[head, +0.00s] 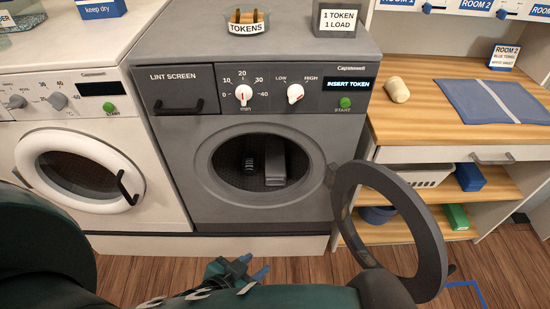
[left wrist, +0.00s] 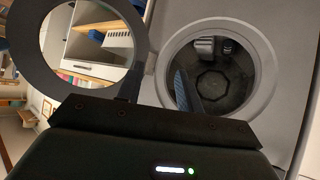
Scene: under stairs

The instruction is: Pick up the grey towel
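The dryer (head: 205,133) is grey, and its round door (head: 431,250) stands open to the right. Inside its drum, a folded grey towel (head: 286,160) lies at the right of a dark striped item (head: 250,161). In the left wrist view the drum opening holds a grey bundle (left wrist: 205,45) and a darker piece near its upper edge. My left gripper (head: 252,267) has blue fingertips and is low in front of the dryer, outside the drum. Its fingers look apart with nothing between them. My right gripper is not seen.
A white washer (head: 75,165) stands at the left. A wooden counter (head: 430,115) at the right holds a blue towel (head: 495,101) and a beige roll (head: 397,90). Shelves below hold a white basket (head: 418,175) and a green box (head: 456,217). The open door stands beside the drum opening.

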